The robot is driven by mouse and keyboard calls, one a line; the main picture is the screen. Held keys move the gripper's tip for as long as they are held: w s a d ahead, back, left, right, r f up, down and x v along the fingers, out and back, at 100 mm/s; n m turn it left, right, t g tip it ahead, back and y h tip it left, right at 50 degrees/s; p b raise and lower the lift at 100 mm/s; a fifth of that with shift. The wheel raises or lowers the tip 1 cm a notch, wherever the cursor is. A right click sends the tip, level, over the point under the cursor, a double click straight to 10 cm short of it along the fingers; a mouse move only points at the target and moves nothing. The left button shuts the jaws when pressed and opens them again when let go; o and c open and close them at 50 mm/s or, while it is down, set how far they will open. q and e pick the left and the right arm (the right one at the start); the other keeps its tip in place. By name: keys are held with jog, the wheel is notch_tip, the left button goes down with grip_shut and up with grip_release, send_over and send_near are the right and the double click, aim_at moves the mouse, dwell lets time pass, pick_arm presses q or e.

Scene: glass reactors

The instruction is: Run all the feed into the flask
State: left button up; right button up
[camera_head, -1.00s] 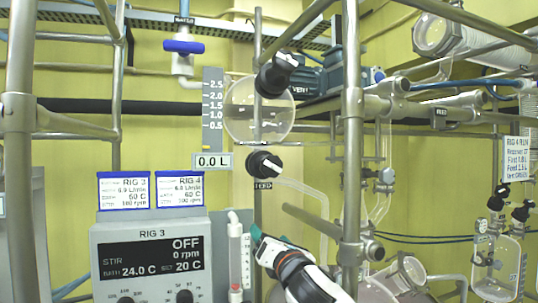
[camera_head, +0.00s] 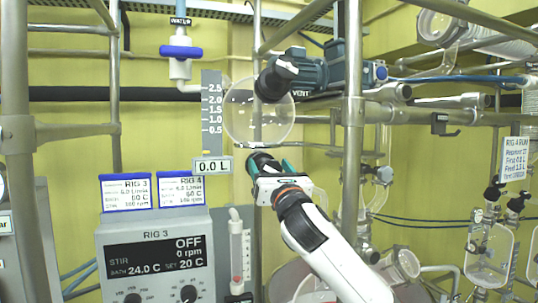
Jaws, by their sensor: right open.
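A black vent knob (camera_head: 276,78) is at the vessel's top. The flask cannot be made out clearly behind my arm. My left gripper is not in view.
The RIG 3 control box (camera_head: 155,262) reads OFF, 0 rpm, with two cards (camera_head: 126,192) on top. A steel post (camera_head: 352,130) stands right of the vessel. A blue-handled valve (camera_head: 181,52) is upper left. Other glassware (camera_head: 488,250) is at the right.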

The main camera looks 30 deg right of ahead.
jog(key=shift+w+d+r, duration=0.15)
jog(key=shift+w+r, duration=0.1)
jog(key=shift+w, duration=0.35)
jog(key=c, duration=1)
jog(key=shift+m, duration=0.6)
